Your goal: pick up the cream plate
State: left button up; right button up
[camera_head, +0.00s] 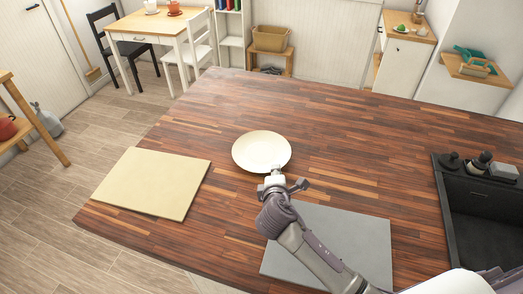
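The cream plate (260,148) lies flat on the dark wooden worktop (330,115), near the middle of the view. My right arm reaches in from the lower right. My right gripper (275,172) is at the plate's near rim, overlapping its edge in the head view. Whether the fingers touch the rim, and whether they are open or shut, cannot be made out. My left gripper is not in view.
A pale yellow board (150,182) lies left of the plate. A grey mat (350,245) lies under my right arm. A black sink (480,220) with small items on its rim is at the right. The worktop behind the plate is clear.

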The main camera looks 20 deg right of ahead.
jog(key=shift+x, duration=1.1)
jog(key=shift+s+a, duration=0.1)
jog(key=shift+c, duration=0.2)
grip_shut()
jog(key=shift+r, duration=0.1)
